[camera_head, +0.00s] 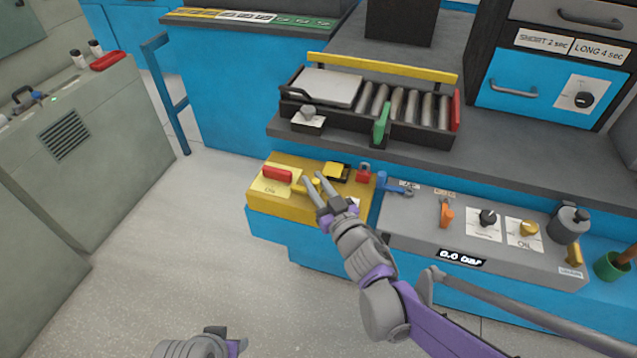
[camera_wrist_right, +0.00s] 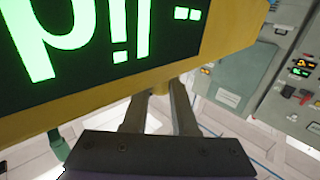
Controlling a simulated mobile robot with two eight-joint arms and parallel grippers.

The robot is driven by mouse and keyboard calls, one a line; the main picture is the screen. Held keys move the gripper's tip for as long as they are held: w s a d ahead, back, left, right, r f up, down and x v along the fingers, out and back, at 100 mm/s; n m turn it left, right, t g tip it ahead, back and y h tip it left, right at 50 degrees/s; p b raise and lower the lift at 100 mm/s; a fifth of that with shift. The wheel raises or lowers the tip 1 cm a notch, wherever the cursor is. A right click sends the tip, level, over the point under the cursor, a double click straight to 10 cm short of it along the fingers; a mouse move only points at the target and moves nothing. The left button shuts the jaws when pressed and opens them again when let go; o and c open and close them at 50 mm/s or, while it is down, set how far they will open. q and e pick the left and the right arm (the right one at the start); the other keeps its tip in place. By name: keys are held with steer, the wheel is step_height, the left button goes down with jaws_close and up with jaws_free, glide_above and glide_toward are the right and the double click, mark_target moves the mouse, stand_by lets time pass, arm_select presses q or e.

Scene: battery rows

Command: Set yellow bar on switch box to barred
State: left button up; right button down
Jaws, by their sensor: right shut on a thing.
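The yellow switch box (camera_head: 256,205) stands at the left end of the workbench front. It has a red handle (camera_head: 277,174) on a pale label at its left. A small yellow bar (camera_head: 309,188) shows at the fingers of my right gripper (camera_head: 315,177), partly hidden by them. That gripper is shut on it. In the right wrist view, a yellow piece (camera_wrist_right: 160,88) sits between the two fingers, under a yellow-framed dark panel (camera_wrist_right: 100,35) with large green characters. The bar's exact position and its marks are hidden. Of my left arm only a part shows at the bottom edge.
A red padlock (camera_head: 364,172) and a blue lever (camera_head: 390,185) stand just right of the gripper. Farther right are an orange lever (camera_head: 446,213), knobs and a grey canister (camera_head: 568,224). A roller tray (camera_head: 400,125) lies behind. The floor at front left is clear.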

steer(key=shift+w+a, duration=0.25)
steer(key=shift+a, duration=0.65)
steer(key=shift+d, duration=0.15)
steer(key=c, duration=0.7)
jaws_free()
steer(key=p+v, duration=0.1)
steer(key=v, duration=1)
